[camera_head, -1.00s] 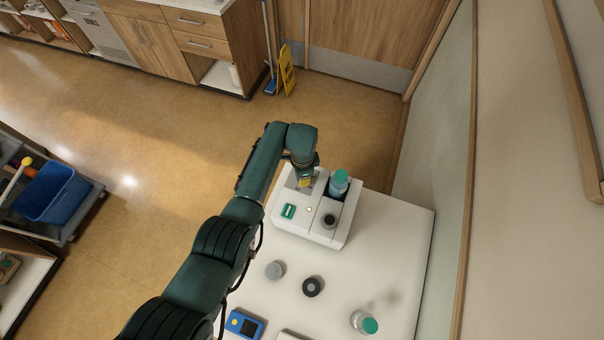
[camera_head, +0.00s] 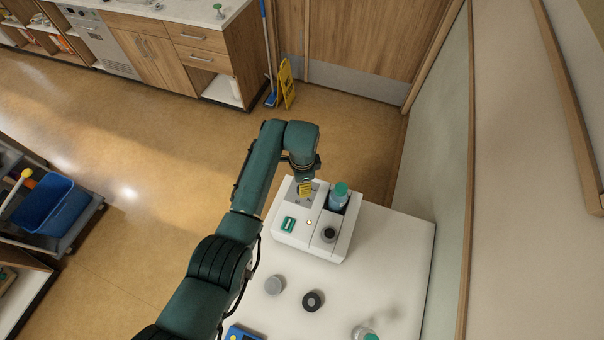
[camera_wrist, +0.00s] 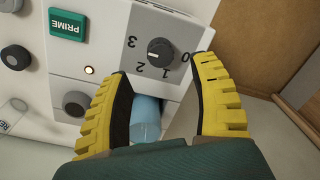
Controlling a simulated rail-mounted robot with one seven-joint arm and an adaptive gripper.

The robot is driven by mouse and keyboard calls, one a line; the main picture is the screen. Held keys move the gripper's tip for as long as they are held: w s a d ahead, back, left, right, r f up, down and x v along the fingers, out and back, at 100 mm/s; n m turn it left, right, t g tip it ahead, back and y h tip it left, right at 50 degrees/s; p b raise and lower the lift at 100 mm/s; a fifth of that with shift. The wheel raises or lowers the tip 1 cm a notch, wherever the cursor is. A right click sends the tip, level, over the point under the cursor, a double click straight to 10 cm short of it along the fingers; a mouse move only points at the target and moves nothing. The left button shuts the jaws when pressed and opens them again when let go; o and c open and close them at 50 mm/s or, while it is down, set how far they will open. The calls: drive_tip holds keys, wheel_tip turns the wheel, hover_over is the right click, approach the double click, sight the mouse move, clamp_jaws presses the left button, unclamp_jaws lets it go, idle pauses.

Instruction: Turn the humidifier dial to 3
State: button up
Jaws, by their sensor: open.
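The white humidifier unit (camera_head: 290,238) stands on the white table, with a green PRIME button (camera_head: 288,224) on its top. Its dark round dial (camera_wrist: 160,51) sits on a grey panel with the figures 0, 1, 2 and 3 around it in the wrist view. A light mark shows on the dial, but I cannot tell surely which figure it points to. My gripper (camera_wrist: 163,70) is open, its yellow fingers to either side of the dial in that view. It looks apart from the dial. In the head view my gripper (camera_head: 305,188) is over the panel at the unit's far left.
A blue bottle with a teal cap (camera_head: 340,190) stands in the unit, right of my gripper. A dark knob (camera_head: 329,234) is on the unit's near right. A grey round piece (camera_head: 274,285) and a black ring (camera_head: 313,300) lie on the table. A wall is at the right.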

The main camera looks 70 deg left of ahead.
wheel_tip(320, 180, up, 6)
drive_tip(key=shift+d+f, duration=0.15)
idle(0.5)
